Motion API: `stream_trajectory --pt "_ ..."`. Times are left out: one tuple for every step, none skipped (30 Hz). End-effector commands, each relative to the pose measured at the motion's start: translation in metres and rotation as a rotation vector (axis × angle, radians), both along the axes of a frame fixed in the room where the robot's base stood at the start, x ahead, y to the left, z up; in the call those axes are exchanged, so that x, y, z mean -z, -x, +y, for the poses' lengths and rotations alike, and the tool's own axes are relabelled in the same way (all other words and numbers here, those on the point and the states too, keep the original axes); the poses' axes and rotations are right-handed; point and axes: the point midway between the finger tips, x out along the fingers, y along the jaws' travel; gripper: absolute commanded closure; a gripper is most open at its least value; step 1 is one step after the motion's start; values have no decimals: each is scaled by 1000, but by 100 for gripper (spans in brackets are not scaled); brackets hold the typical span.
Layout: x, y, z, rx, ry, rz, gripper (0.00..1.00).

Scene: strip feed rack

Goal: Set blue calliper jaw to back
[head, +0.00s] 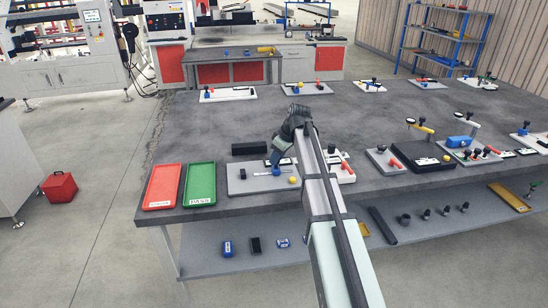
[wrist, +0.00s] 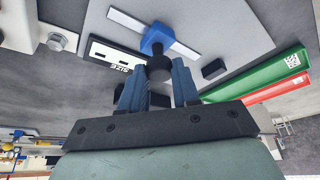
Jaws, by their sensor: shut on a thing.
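The blue calliper jaw (head: 276,171) sits on a white rail on a grey board (head: 240,185) near the front of the bench. In the wrist view the blue jaw (wrist: 154,38) is on the white rail (wrist: 124,22), with a black knob (wrist: 159,69) standing from it. My gripper (head: 277,160) is over the jaw; in the wrist view its blue fingers (wrist: 158,78) are on either side of the knob, shut on it. A readout (wrist: 122,67) with digits lies beside the rail. The fingertip contact is partly hidden in the head view.
A red tray (head: 163,187) and a green PASS tray (head: 199,185) lie left of the board. A black block (head: 249,147) is behind it. A yellow ball (head: 293,180) is at its right. Other fixtures stand close on the right; the bench behind is mostly clear.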

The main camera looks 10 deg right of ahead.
Motion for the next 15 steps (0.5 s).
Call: stream_trajectory --pt "1 0 -5 5 10 -1 100" --pt "1 0 -5 6 11 -1 100" --pt "1 0 -5 6 11 -1 100" --pt "1 0 -5 7 11 -1 67" --pt "1 0 -6 7 11 0 64" --pt "1 0 -6 7 11 -1 61" --pt "1 0 -5 7 11 -1 58" --pt "1 0 -5 7 11 -1 55" --pt "1 0 -5 6 10 0 51" --pt "1 0 -5 5 10 -1 48" --pt "0 0 -4 5 9 0 45" --pt "0 0 -4 5 9 0 44" --pt "0 0 -4 5 9 0 44" --pt "0 0 -4 5 8 -1 44" --pt "0 0 -4 5 8 -1 44"
